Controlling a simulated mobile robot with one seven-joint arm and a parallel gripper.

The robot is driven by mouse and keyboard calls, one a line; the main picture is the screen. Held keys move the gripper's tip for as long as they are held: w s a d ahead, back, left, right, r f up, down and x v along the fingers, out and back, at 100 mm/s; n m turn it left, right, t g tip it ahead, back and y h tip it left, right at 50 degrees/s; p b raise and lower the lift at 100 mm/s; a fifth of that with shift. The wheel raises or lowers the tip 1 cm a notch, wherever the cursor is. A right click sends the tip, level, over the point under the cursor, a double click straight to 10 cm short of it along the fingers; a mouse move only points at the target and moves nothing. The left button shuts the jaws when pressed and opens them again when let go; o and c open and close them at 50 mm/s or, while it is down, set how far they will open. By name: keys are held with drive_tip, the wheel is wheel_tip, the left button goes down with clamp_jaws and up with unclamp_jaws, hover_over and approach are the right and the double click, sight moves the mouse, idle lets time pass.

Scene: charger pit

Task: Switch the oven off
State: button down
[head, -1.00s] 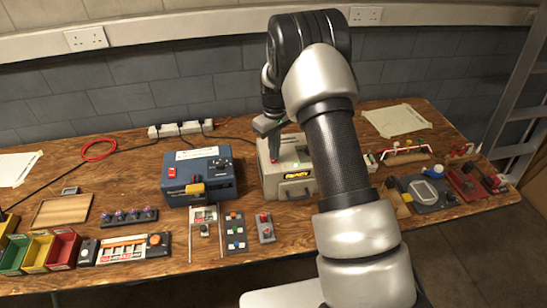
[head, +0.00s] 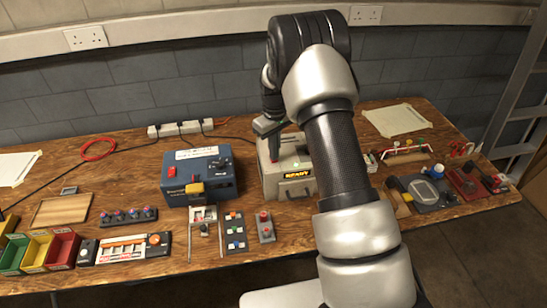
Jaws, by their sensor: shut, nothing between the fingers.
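A beige box-shaped unit (head: 271,183), which looks like the oven, stands at the middle of the bench. It has a dark panel reading "READY" (head: 297,174) in yellow and a handle on its front. My gripper (head: 274,150) is shut and empty, pointing down at the left of the unit's top. A small red part shows at its tips; whether they touch it I cannot tell. My arm hides the unit's right side.
A white power strip (head: 180,128) with cables lies behind the units. Small switch panels (head: 235,231) and a red-topped button box (head: 265,227) lie in front. Coloured bins (head: 65,248) are at the left, assorted tools at the right.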

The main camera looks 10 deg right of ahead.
drive_tip(key=shift+f+b, duration=0.3)
drive_tip(key=shift+f, duration=0.2)
drive_tip(key=shift+r, duration=0.2)
drive_tip(key=shift+r+p, duration=1.75)
drive_tip(key=shift+r, duration=1.6)
